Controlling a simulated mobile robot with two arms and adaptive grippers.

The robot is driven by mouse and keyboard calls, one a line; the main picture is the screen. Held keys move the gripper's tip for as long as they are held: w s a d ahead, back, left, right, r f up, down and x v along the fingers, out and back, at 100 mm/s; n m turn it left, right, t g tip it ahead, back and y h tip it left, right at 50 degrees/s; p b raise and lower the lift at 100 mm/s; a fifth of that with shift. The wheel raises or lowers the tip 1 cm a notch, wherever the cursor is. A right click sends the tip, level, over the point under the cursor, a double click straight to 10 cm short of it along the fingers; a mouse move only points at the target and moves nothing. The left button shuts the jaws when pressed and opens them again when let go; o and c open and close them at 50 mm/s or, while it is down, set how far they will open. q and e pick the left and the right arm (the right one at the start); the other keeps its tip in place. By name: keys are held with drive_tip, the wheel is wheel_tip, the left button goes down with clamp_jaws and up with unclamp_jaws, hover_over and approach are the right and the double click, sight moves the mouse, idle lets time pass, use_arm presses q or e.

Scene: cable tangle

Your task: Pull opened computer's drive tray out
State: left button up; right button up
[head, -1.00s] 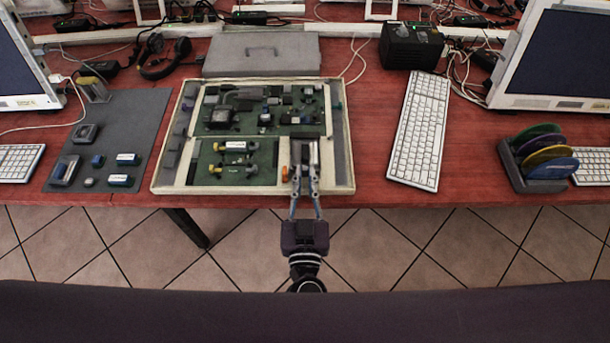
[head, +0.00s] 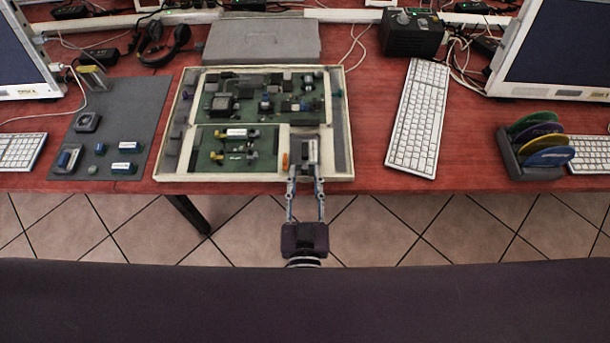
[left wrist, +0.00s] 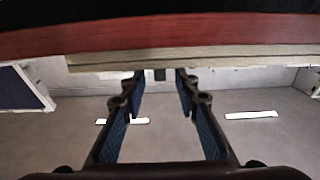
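The opened computer (head: 344,130) is a shallow cream case lying flat at the table's front edge. Its drive tray (head: 305,148), grey and dark, sits at the front right of the case, by the front wall. My left gripper (head: 305,172) is just in front of the tray, with its fingers spread apart and nothing held. In the left wrist view, the two blue-padded fingers stand apart below the pale case edge (left wrist: 225,61). A small dark tab (left wrist: 160,74) shows between their tips, with a gap on each side. My right gripper is not in view.
A grey mat (head: 135,105) with several small parts lies left of the case. A grey cover (head: 262,42) lies behind it. A white keyboard (head: 418,118) and a disc rack (head: 525,160) stand to the right. Floor in front of the table is clear.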

use_arm(q)
drive_tip(key=s, duration=0.7)
drive_tip(key=shift+s, duration=0.25)
idle(0.3)
drive_tip(key=s+a+f+m+g+h, duration=0.2)
drive_tip(key=s+f+m+g, duration=0.15)
drive_tip(key=f, duration=1.15)
drive_tip(key=s+a+f+m+g+h, duration=0.25)
drive_tip(key=f+g, duration=0.25)
drive_tip(key=f, duration=1)
drive_tip(key=s+a+f+n+g+y, duration=0.3)
drive_tip(key=s+a+f+g, duration=0.5)
drive_tip(key=s+a+f, duration=0.9)
drive_tip(key=s+a+y, duration=0.1)
drive_tip(key=s+a, duration=0.1)
drive_tip(key=s, duration=0.1)
drive_tip(key=shift+s+f+n, duration=0.25)
drive_tip(key=shift+s+n, duration=0.05)
drive_tip(key=shift+s, duration=0.05)
drive_tip(key=shift+a+g+y, duration=0.1)
drive_tip(key=shift+g+y, duration=0.15)
